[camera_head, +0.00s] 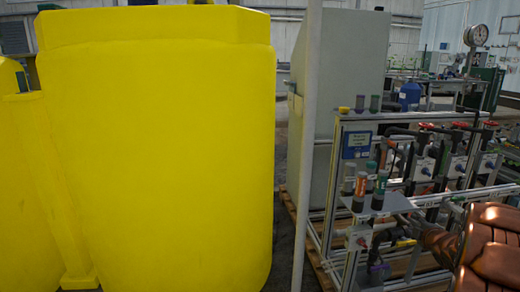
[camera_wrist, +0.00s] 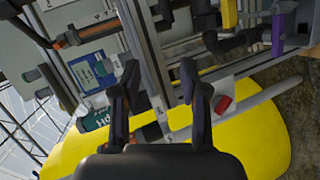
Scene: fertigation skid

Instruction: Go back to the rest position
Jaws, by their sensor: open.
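My gripper (camera_wrist: 158,70) shows in the wrist view with its two dark fingers apart and nothing held between them. Behind the gap is a grey metal profile of the skid frame (camera_wrist: 135,40). In the head view my arm comes in at the lower right in front of the skid (camera_head: 335,175); its gripper end is dark and hard to make out among the pipes. I cannot tell whether the fingers touch anything.
A large yellow tank (camera_head: 155,150) fills the left of the head view. A small shelf (camera_head: 385,205) on the skid holds several capped cylinders. Red-handled valves (camera_head: 460,126) and pipes crowd the right. A blue-and-white sign (camera_head: 356,145) hangs on the frame.

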